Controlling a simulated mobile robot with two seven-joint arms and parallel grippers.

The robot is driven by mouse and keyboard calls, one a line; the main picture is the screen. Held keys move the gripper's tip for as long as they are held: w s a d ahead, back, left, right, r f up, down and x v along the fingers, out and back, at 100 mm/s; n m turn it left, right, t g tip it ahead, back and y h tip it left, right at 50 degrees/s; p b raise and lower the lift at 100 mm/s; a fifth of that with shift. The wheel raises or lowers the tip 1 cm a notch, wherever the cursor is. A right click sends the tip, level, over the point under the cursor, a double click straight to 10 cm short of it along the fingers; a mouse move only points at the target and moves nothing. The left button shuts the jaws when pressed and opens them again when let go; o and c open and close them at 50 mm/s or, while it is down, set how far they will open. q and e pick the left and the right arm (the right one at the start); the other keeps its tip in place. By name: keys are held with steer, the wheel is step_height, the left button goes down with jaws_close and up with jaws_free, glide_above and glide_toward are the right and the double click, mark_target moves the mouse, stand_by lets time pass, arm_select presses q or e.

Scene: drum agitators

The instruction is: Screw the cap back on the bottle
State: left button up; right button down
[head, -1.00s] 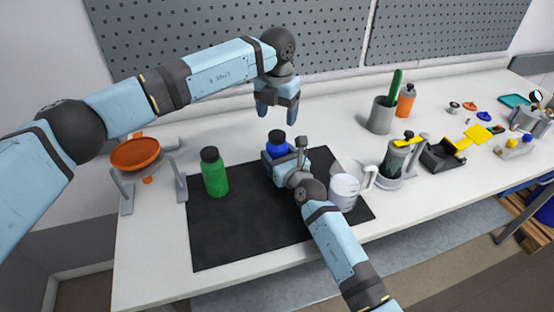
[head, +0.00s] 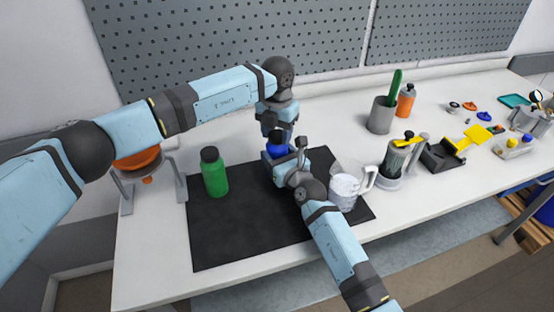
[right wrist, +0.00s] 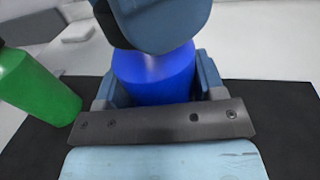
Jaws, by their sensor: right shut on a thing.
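A blue bottle (head: 277,151) with a dark cap (head: 276,135) stands upright at the back of the black mat (head: 240,228). My right gripper (head: 283,160) is shut on the bottle's body; in the right wrist view the blue bottle (right wrist: 155,80) sits between its fingers. My left gripper (head: 277,122) is directly above the bottle, pointing down, with its fingertips at the cap. In the right wrist view the left gripper (right wrist: 155,25) covers the bottle's top, so the cap is hidden there. I cannot tell whether its fingers touch the cap.
A green bottle (head: 214,175) with a black cap stands left on the mat. A clear jug (head: 344,190) stands close to the right arm. A grey holder (head: 381,115), orange bottle (head: 405,101) and drum agitator (head: 397,160) stand further right. The mat's front is clear.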

arm_select(q)
steer(key=o, duration=1.1)
steer(key=shift+c, duration=0.2)
steer(key=shift+r, duration=0.1)
step_height(320, 180, up, 12)
arm_select(e)
steer(key=shift+c, duration=0.7)
jaws_free()
